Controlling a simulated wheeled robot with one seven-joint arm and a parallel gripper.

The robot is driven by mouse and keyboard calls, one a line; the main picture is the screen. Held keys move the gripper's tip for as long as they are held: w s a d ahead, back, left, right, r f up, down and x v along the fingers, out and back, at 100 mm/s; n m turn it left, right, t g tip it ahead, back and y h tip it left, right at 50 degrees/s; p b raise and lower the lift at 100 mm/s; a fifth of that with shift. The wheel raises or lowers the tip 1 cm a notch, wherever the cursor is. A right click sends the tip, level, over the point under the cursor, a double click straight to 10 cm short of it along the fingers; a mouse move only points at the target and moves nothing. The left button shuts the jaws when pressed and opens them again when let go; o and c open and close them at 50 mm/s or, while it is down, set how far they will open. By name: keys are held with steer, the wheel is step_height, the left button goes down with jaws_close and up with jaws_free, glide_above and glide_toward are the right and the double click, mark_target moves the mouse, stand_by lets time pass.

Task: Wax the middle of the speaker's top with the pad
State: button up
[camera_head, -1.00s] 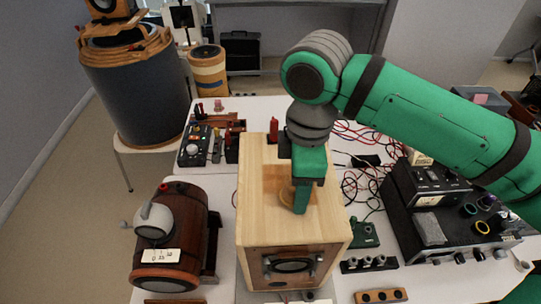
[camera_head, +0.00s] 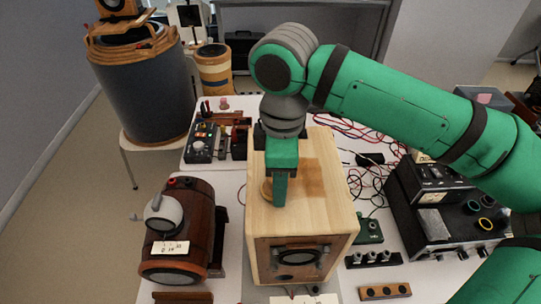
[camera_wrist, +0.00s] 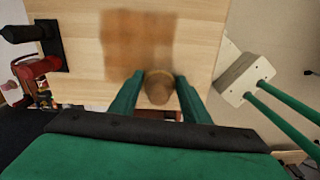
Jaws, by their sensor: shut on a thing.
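The speaker (camera_head: 335,215) is a pale wooden box in the middle of the table, with a round driver in its darker front. A darker brown patch (camera_head: 318,178) marks the middle of its top; it also shows in the wrist view (camera_wrist: 138,40). My gripper (camera_head: 279,200) points down over the left part of the top, left of the patch. It is shut on the small round tan-brown pad (camera_wrist: 158,86), which peeks out beside the fingers in the head view (camera_head: 266,190). The pad is at or just above the wood; contact is hard to tell.
A dark wooden barrel-shaped device (camera_head: 180,232) stands left of the speaker. A black instrument with knobs (camera_head: 445,215) stands at the right, with loose red and black wires (camera_head: 375,150) behind. A control box (camera_head: 200,143) lies at the back left.

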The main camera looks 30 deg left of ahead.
steer(key=shift+s+a+f, duration=0.15)
steer(key=shift+s+a, duration=0.05)
steer(key=shift+a, duration=0.2)
steer(key=shift+r, duration=0.4)
step_height(320, 180, up, 3)
steer(key=shift+w+f, duration=0.1)
step_height(320, 180, up, 2)
steer(key=shift+d+r, duration=0.1)
steer(key=shift+r, duration=1.15)
